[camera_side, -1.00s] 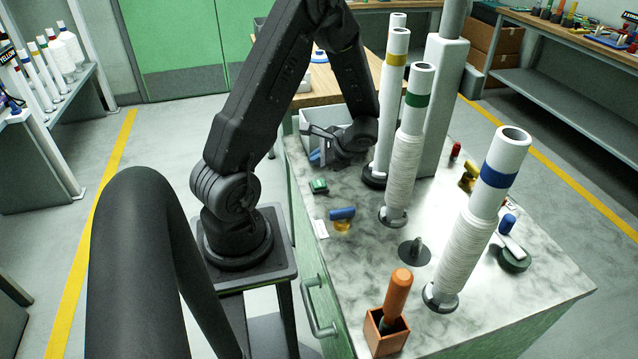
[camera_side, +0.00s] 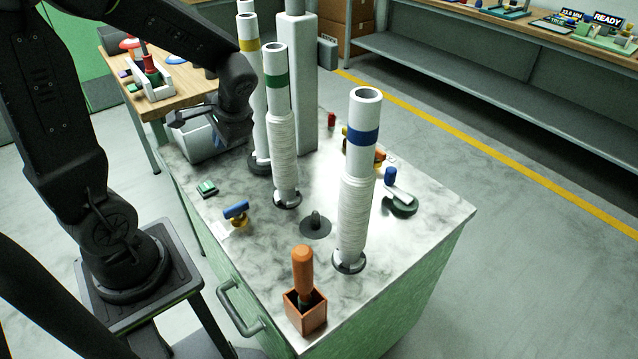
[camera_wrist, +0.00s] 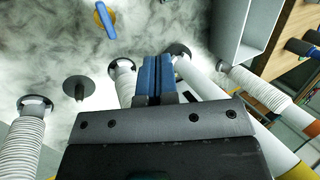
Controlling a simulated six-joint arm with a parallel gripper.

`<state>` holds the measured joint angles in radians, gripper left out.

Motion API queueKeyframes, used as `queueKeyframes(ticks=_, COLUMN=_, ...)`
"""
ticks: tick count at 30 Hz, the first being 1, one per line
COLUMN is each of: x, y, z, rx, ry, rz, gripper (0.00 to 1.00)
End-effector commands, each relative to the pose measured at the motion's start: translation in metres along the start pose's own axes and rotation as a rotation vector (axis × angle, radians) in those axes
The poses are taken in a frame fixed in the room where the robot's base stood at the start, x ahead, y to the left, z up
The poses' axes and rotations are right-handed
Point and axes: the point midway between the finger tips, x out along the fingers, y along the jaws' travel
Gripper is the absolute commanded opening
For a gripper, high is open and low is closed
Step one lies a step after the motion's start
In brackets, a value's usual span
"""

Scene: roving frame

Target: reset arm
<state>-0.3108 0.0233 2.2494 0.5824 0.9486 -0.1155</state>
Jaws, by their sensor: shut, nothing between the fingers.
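My gripper (camera_side: 216,138) hangs low over the back left of the marble-topped bench, by a grey bin (camera_side: 196,150). In the wrist view its two blue fingers (camera_wrist: 158,78) lie together with nothing between them. My arm reaches from its pedestal on the left across to the bin. In the side view the fingertips are small and partly hidden by the gripper body.
Tall white wound columns with green (camera_side: 276,82), blue (camera_side: 364,138) and yellow (camera_side: 249,46) bands stand right of my gripper. A short peg (camera_side: 315,222), a blue-handled part (camera_side: 236,210) and an orange-handled tool in a box (camera_side: 304,310) are nearer the front.

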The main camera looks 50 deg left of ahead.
Motion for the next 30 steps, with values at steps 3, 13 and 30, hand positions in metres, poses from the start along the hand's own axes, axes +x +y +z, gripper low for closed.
queueKeyframes(ticks=3, x=-0.046, y=0.024, z=0.01, rx=-0.032, ry=0.144, rz=0.077, gripper=0.0)
queueKeyframes(ticks=13, x=-0.14, y=0.084, z=0.057, rx=-0.058, ry=0.491, rz=0.343, gripper=0.0)
queueKeyframes(ticks=30, x=-0.166, y=0.102, z=0.08, rx=-0.05, ry=0.605, rz=0.457, gripper=0.0)
